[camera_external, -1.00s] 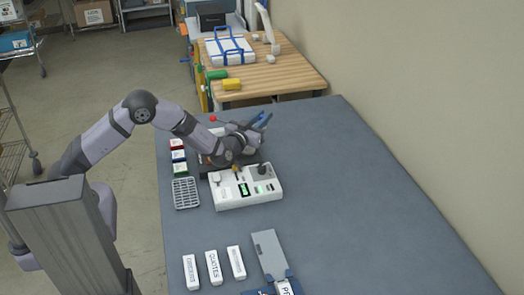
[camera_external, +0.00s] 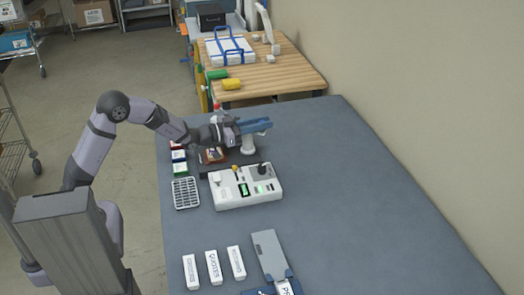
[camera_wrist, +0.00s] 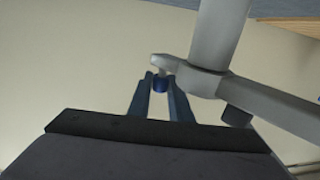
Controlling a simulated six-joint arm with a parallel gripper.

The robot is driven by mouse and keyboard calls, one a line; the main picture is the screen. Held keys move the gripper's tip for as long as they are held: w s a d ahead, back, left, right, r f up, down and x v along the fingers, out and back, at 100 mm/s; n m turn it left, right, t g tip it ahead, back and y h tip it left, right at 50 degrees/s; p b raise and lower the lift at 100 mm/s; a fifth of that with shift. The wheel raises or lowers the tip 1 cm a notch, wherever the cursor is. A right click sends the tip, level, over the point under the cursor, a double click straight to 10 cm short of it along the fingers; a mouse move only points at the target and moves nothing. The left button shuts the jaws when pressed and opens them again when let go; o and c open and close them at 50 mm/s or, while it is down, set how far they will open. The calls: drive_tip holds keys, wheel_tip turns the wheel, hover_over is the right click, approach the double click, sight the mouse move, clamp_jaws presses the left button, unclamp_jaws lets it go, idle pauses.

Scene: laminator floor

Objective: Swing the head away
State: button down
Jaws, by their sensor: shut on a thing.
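The head belongs to the press behind the white control box (camera_external: 245,187). Its pale post (camera_external: 248,147) stands at the right of a dark base. In the wrist view the grey post (camera_wrist: 218,35) carries a collar with a side arm and a short stub. My gripper (camera_wrist: 160,84) has its blue fingers on a small blue piece at the end of that stub. In the external view my gripper (camera_external: 258,126) is level, above and beside the post. My wrist covers much of the head there. A reddish-brown patterned piece (camera_external: 213,155) lies exposed on the base.
Red, blue-white and green blocks (camera_external: 180,169) and a grey slotted tray (camera_external: 186,193) are left of the press. Several white labelled blocks (camera_external: 213,266) and a grey hinged plate (camera_external: 270,252) lie at the front. The grey table (camera_external: 345,200) is clear to the right.

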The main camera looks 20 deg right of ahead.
drive_tip(key=shift+s+a+r+m+g+y+p, duration=0.1)
drive_tip(key=shift+s+a+m+g+y+p, duration=0.35)
drive_tip(key=shift+m+g, duration=1.05)
drive_tip(key=shift+s+a+f+m+g+y+p, duration=0.15)
drive_tip(key=shift+a+m+g+y+p, duration=0.5)
drive_tip(key=shift+g, duration=1.45)
drive_tip(key=shift+s+a+r+m+g+y+p, duration=0.15)
drive_tip(key=shift+s+a+m+g+p, duration=0.4)
drive_tip(key=shift+m+g, duration=1.1)
drive_tip(key=shift+w+d+g, duration=0.2)
drive_tip(key=shift+g, duration=0.05)
drive_tip(key=c, duration=1.6)
unclamp_jaws()
drive_tip(key=shift+b+v, duration=0.75)
drive_tip(key=shift+v, duration=2.9)
